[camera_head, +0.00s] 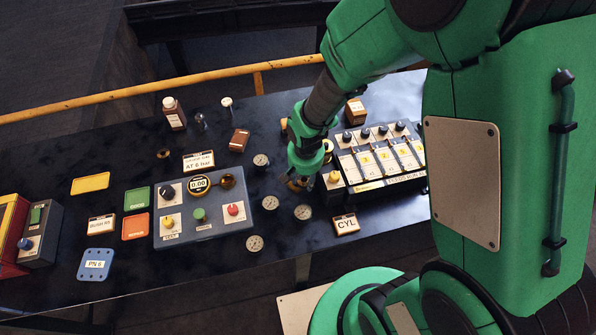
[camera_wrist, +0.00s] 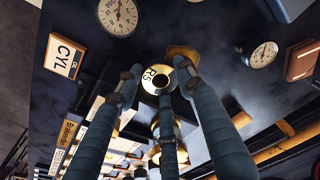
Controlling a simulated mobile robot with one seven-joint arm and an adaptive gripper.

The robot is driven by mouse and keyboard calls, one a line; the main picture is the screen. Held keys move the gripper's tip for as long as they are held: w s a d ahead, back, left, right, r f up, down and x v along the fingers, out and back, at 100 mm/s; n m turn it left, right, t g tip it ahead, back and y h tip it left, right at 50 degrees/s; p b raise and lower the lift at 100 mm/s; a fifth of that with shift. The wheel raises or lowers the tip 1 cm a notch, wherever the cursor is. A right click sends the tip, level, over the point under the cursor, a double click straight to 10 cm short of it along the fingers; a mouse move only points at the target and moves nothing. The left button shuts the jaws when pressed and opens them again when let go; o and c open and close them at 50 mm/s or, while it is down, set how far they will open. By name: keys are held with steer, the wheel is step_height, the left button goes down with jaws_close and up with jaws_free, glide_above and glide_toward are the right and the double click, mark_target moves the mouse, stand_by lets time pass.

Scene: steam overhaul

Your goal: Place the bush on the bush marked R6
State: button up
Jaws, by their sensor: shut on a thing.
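My gripper (camera_head: 299,180) is low over the right middle of the dark bench. In the wrist view its fingers (camera_wrist: 163,80) close around a brass-coloured bush (camera_wrist: 150,84) with a pale face that seems to read R5. A dull yellow piece (camera_wrist: 183,51) shows just behind that bush. In the head view brass pieces (camera_head: 327,146) show beside my wrist, left of the grey panel, partly hidden. No R6 mark can be read in either view. Whether the held bush touches anything beneath it is hard to tell.
Right of my gripper stands a panel with several knobs (camera_head: 380,155). A CYL sign (camera_head: 345,224) and loose round gauges (camera_head: 303,212) lie near it. A control box (camera_head: 200,212) stands to the left. A yellow rail (camera_head: 160,88) runs behind.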

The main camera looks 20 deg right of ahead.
steer(key=w, duration=0.5)
steer(key=shift+w+a+f, duration=0.25)
steer(key=shift+w+a, duration=0.05)
steer(key=shift+w, duration=0.05)
steer(key=shift+f+b, duration=0.35)
steer(key=shift+f, duration=1.4)
steer(key=shift+f, duration=0.15)
steer(key=o, duration=1.4)
steer(key=r, duration=0.4)
steer(key=s+r+p, duration=0.1)
steer(key=r, duration=0.7)
steer(key=shift+s+a+r, duration=0.15)
steer(key=shift+s, duration=0.05)
